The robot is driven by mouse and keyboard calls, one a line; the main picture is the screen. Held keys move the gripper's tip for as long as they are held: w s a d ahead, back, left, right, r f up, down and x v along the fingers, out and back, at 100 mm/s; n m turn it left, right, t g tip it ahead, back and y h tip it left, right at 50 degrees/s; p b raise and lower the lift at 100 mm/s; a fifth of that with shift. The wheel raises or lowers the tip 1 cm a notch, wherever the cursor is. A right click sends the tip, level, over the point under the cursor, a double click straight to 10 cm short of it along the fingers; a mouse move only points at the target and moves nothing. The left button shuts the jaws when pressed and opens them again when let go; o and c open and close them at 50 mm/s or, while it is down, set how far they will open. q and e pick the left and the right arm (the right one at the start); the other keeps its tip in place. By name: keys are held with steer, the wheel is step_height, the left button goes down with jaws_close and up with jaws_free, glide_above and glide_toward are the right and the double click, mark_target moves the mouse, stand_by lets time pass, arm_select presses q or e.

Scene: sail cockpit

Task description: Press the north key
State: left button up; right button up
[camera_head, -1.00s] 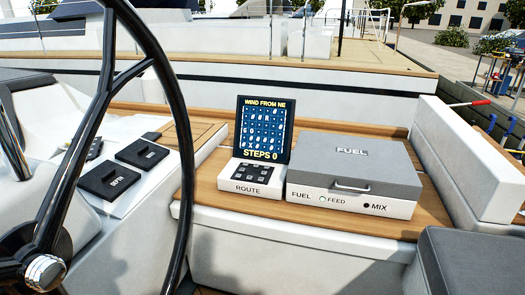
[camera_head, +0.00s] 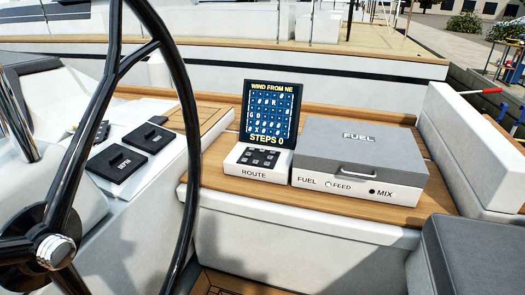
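The ROUTE keypad (camera_head: 258,160) is a white box with several small black keys on its sloped top, standing on the wooden bench. Which key is north cannot be read at this size. Behind it stands a dark upright screen (camera_head: 271,113) with a grid of symbols, "WIND FROM NE" above and "STEPS 0" below. Neither of my grippers is in view.
A grey-lidded FUEL box (camera_head: 362,150) with FEED and MIX marks stands right of the keypad. A large black steering wheel (camera_head: 187,130) is at the left front. Black covers, one labelled DEPTH (camera_head: 117,163), lie on the white console. The wooden bench (camera_head: 215,170) is bare left of the keypad.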

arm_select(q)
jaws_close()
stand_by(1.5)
